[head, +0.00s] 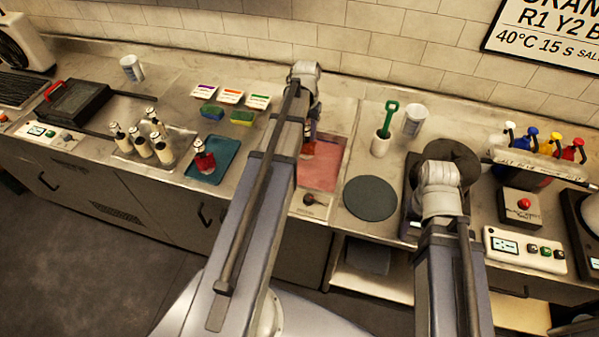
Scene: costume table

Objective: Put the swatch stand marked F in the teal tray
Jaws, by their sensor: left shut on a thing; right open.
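The teal tray (226,148) lies left of centre on the counter. No letter F is legible on any piece. My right wrist (439,184) is at the right, by a dark round item; its open fingers are hidden behind it.
A dark round mat (370,197), a white cup with a green scoop (382,143) and pump bottles (552,143) are right.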

